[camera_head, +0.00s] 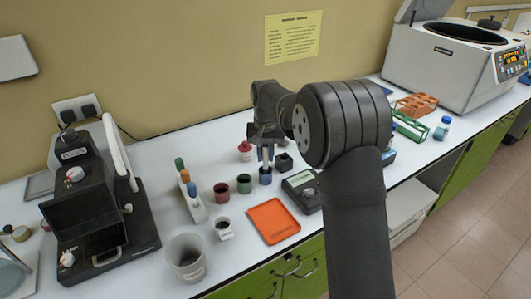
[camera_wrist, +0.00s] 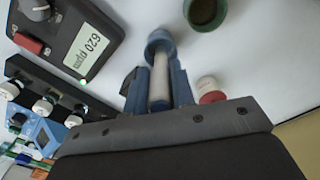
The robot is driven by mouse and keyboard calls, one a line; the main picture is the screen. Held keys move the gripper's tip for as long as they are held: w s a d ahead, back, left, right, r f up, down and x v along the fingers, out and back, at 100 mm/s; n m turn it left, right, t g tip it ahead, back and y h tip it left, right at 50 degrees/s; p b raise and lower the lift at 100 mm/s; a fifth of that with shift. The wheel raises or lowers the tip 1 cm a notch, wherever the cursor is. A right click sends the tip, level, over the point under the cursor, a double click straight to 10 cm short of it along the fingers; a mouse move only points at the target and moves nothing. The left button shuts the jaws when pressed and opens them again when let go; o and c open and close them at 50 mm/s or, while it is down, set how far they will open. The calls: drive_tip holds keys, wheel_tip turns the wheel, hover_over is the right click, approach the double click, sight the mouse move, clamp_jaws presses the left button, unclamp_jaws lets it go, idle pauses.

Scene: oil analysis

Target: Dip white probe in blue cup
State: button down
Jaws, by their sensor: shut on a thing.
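My gripper (camera_head: 267,150) points down over the row of cups and is shut on the white probe. In the wrist view the white probe (camera_wrist: 160,84) lies between my two fingers (camera_wrist: 159,88). The blue cup (camera_head: 265,177) stands on the bench straight below my gripper. In the wrist view the blue cup (camera_wrist: 158,42) is at the end of the probe, and the probe's lower end meets the cup's opening. How deep the tip sits in the cup cannot be told.
A green cup (camera_head: 244,184) and red cup (camera_head: 221,193) stand left of the blue cup. A dark meter (camera_head: 303,190) reading "620 ppm" in the wrist view (camera_wrist: 85,45) is to the right. A red-capped bottle (camera_head: 245,151) stands behind. An orange mat (camera_head: 272,221) lies in front.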

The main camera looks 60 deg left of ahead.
drive_tip(key=shift+f, duration=1)
drive_tip(key=shift+f, duration=0.1)
idle(1.4)
drive_tip(key=shift+r, duration=3.9)
drive_tip(key=shift+s, duration=0.1)
